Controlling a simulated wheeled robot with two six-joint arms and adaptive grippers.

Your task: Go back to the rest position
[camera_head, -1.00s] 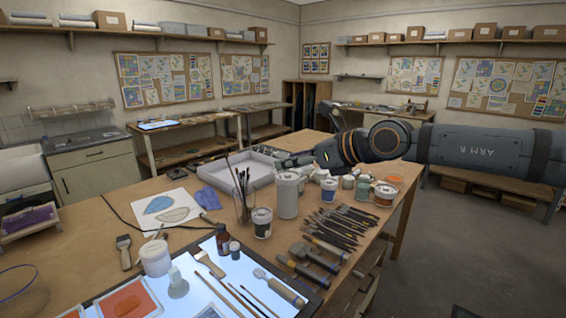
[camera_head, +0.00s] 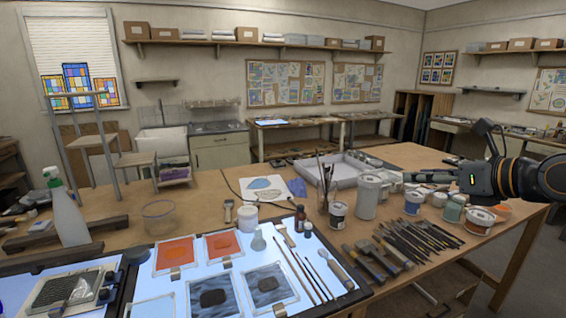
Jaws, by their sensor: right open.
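My right gripper (camera_head: 425,177) reaches in from the right edge, above the back right part of the wooden table (camera_head: 405,155). It is open, with nothing seen between its fingers. It is above and behind the group of paint jars, near the tall white container (camera_head: 367,196) and the small blue-labelled jar (camera_head: 414,202). My left gripper and left arm do not show.
A lit panel (camera_head: 230,262) with orange and grey glass panes lies at the front. Many brushes (camera_head: 420,238) and tools lie right of it. A white tray (camera_head: 335,168) is behind the jars. A spray bottle (camera_head: 66,208) stands at left.

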